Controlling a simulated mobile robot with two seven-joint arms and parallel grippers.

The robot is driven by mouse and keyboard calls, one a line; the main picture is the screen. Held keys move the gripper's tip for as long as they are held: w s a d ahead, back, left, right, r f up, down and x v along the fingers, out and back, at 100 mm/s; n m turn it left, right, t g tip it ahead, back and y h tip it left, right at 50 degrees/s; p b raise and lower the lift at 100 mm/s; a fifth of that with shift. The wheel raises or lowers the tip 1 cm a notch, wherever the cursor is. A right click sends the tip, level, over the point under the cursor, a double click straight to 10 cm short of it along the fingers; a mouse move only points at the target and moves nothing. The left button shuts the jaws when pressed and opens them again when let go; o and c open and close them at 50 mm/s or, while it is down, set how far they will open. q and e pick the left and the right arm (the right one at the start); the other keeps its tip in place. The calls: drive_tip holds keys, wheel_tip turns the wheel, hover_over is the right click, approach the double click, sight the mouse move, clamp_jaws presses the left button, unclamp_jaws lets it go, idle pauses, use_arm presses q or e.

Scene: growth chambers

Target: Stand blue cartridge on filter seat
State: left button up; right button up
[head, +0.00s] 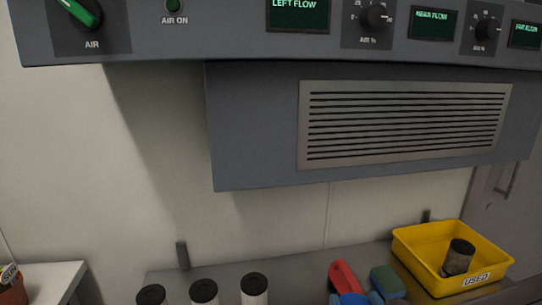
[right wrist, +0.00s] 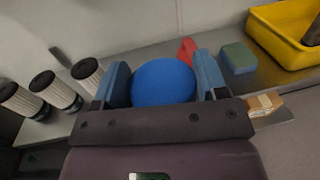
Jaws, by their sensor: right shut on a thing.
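A round blue thing (right wrist: 163,82), apparently the blue cartridge seen end-on, sits between the two blue-padded fingers of my right gripper (right wrist: 160,76) in the right wrist view. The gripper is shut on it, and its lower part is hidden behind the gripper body. In the head view only blue parts of the gripper and its load (head: 352,298) show at the bottom edge, so their height above the bench is unclear. I cannot make out the filter seat in either view. My left gripper is not in view.
Several white pleated filters with black caps (head: 254,285) stand at the left on the metal bench (head: 300,272). A red thing (head: 344,277) and a green-blue block (head: 388,282) lie close to the gripper. A yellow USED tray (head: 418,270) holds a dark cartridge (head: 459,256). A grey vented housing (head: 255,130) overhangs.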

drive_tip(key=s+d+f+p, duration=0.1)
drive_tip(key=s+d+f, duration=0.1)
drive_tip(key=d, duration=0.3)
drive_tip(key=shift+s+d+f+h, duration=0.2)
drive_tip(key=shift+s+d+h, duration=0.1)
drive_tip(key=shift+d, duration=0.1)
